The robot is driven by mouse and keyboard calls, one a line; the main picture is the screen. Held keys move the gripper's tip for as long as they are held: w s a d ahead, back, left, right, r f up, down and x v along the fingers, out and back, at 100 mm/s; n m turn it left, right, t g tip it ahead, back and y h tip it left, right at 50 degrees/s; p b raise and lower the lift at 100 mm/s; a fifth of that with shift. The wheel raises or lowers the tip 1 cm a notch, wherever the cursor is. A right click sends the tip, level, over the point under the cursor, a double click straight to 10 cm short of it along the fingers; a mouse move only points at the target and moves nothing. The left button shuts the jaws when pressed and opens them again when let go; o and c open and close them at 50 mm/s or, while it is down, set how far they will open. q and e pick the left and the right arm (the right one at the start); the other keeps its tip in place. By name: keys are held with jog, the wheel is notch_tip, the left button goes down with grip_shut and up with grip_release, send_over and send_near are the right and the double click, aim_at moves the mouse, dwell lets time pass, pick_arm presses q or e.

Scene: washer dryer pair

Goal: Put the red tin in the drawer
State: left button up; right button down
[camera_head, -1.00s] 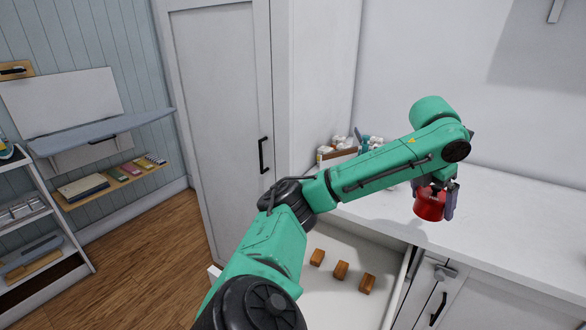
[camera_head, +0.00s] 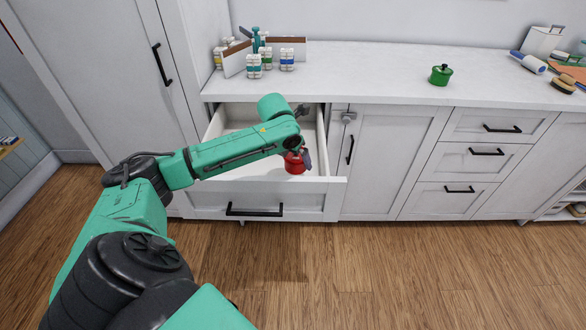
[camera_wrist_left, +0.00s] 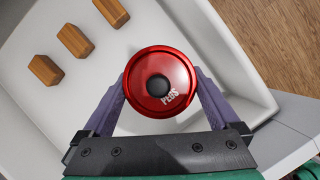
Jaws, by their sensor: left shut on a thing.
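The red tin (camera_head: 294,163) has a round lid with a black knob, and its lid faces the camera in the left wrist view (camera_wrist_left: 160,80). My left gripper (camera_head: 303,158) is shut on it, with one purple finger on each side of the tin in the left wrist view (camera_wrist_left: 160,95). The open drawer (camera_head: 268,200) is pulled out below the counter. The tin is over the drawer's interior, near its front right part; I cannot tell whether it touches the drawer floor. My right gripper is not in view.
Several wooden blocks (camera_wrist_left: 75,40) lie in the drawer, apart from the tin. A green pot (camera_head: 440,75) stands on the counter (camera_head: 380,70). Closed drawers and cupboards lie to the right.

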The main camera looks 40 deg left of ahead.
aim_at(296, 170)
pick_arm(q)
notch_tip(296, 170, down, 5)
jog(key=shift+w+f, duration=0.15)
jog(key=shift+f, duration=0.05)
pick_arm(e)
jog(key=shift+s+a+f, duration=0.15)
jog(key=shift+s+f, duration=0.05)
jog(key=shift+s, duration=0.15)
pick_arm(q)
jog(key=o, duration=1)
jog(key=shift+f, duration=0.1)
jog(key=shift+r, duration=0.25)
jog(key=v, duration=1.2)
jog(key=shift+p, duration=0.35)
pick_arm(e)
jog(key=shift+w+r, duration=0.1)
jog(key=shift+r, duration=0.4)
